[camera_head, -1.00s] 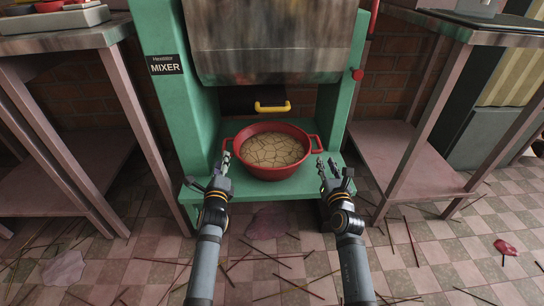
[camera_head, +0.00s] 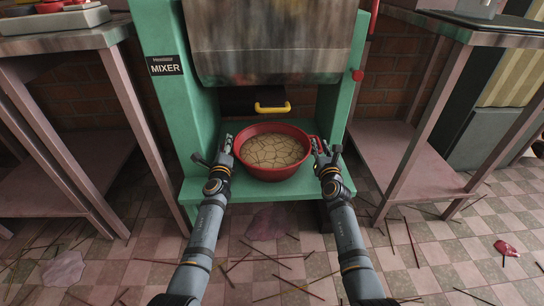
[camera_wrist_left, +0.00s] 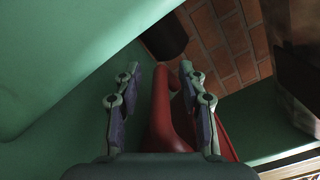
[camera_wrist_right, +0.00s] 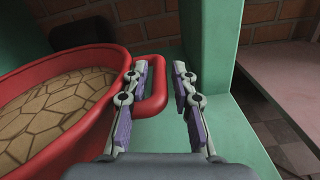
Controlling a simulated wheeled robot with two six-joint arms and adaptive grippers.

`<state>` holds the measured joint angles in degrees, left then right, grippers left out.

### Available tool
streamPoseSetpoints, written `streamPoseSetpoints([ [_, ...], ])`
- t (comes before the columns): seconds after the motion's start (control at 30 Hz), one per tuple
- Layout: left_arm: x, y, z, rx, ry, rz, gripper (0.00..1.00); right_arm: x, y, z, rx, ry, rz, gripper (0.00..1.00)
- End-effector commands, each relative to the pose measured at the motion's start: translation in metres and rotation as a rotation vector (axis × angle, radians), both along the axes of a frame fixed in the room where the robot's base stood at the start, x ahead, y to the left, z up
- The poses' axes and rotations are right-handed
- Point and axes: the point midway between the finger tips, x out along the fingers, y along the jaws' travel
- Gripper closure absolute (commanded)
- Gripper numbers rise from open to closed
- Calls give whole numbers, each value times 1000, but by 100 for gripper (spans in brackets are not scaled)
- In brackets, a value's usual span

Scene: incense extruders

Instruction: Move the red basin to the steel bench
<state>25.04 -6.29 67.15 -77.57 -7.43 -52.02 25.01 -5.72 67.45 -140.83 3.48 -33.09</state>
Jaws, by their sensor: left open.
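The red basin (camera_head: 272,173) sits on the green shelf of the mixer, filled with a cracked tan mass. My left gripper (camera_head: 226,147) is at its left handle. In the left wrist view the red handle (camera_wrist_left: 163,110) lies between the open fingers. My right gripper (camera_head: 321,148) is at the right handle. In the right wrist view that handle (camera_wrist_right: 156,88) is between the open fingers, nearer the left one. A metal-topped bench (camera_head: 60,43) stands on the left and another (camera_head: 485,32) on the right; I cannot tell which is the steel bench.
The green mixer (camera_head: 200,100) frames the basin on both sides, with its drum (camera_head: 270,45) and a yellow handle (camera_head: 272,107) above. Red items (camera_head: 50,7) lie on the left bench. Thin sticks litter the tiled floor (camera_head: 440,250).

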Motion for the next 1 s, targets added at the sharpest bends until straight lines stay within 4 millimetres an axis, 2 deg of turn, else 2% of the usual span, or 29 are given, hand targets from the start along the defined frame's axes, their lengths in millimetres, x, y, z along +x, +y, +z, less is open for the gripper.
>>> streamPoseSetpoints([
  [0.07,0,0,0,0,0,0,60,0,0,0,0,0,0,75],
  [0.23,0,0,0,0,0,0,83,0,0,0,0,0,0,98],
  [0.37,0,0,0,0,0,0,100,0,0,0,0,0,0,100],
  [0.77,0,0,0,0,1,1,100,0,0,0,0,1,0,100],
  [1.0,0,0,11,0,-4,0,100,0,0,11,0,-4,-1,100],
])
